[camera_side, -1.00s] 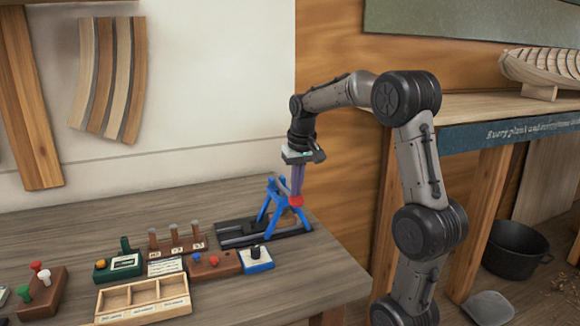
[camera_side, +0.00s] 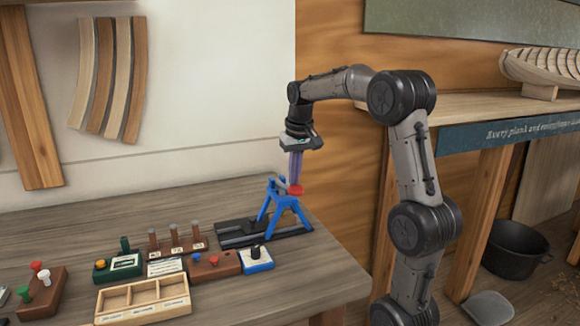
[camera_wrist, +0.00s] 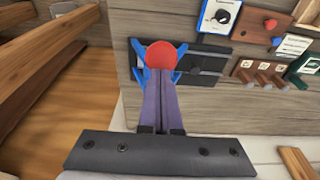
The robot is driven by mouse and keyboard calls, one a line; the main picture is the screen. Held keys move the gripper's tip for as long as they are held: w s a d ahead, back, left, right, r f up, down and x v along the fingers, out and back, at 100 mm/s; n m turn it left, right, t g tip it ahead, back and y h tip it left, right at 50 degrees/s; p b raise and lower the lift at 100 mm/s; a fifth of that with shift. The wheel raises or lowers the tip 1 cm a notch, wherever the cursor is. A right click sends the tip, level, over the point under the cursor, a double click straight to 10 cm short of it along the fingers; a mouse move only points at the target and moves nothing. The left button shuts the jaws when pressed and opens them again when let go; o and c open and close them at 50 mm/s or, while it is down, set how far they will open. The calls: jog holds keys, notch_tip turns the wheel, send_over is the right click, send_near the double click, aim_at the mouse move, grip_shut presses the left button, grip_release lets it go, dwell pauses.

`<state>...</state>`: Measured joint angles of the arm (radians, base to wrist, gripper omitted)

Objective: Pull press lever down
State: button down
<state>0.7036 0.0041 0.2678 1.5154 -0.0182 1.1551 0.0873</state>
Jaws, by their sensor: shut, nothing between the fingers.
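The press has a blue frame (camera_side: 287,207) on a black base (camera_side: 236,231) near the table's right end. Its lever ends in a round red knob (camera_side: 296,190), and a short grey piece shows beside it. My gripper (camera_side: 296,183) points down with its purple fingers shut and empty, tips at the top of the knob. In the wrist view the fingertips (camera_wrist: 159,76) overlap the near edge of the red knob (camera_wrist: 161,54); I cannot tell whether they touch it. The blue frame (camera_wrist: 140,48) shows around the knob, partly hidden by the fingers.
Left of the press stand a blue-and-white dial box (camera_side: 256,260), a brown button box (camera_side: 213,266), a peg rack (camera_side: 176,246) and a divided wooden tray (camera_side: 143,299). The table's right edge is close to the press. A bench (camera_side: 470,106) stands behind my arm.

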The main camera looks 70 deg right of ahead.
notch_tip(320, 180, up, 11)
jog(key=w+d, duration=0.1)
jog(key=shift+w+d+f, duration=0.2)
jog(key=shift+w+d, duration=0.15)
jog(key=shift+w, duration=0.05)
dwell(0.9)
dwell(0.4)
jog(key=s+a+r+n+t, duration=0.1)
jog(key=s+a+n, duration=0.2)
jog(key=a, duration=0.7)
jog(key=s+a+r+n+t, duration=0.1)
jog(key=s+a+r+n, duration=0.15)
jog(key=a, duration=0.75)
jog(key=s+a+f+n, duration=0.1)
jog(key=s+a+f, duration=0.2)
jog(key=f, duration=0.2)
jog(key=s+a+f+n+t+y, duration=0.1)
jog(key=s+a+f, duration=0.1)
jog(key=s+f, duration=0.2)
jog(key=s+a+f+n+t, duration=0.1)
jog(key=s+a+f, duration=0.2)
jog(key=f, duration=0.5)
jog(key=shift+s+a+f+y, duration=0.2)
jog(key=shift+s+a+y, duration=0.1)
jog(key=shift+s, duration=0.2)
jog(key=shift+n, duration=0.25)
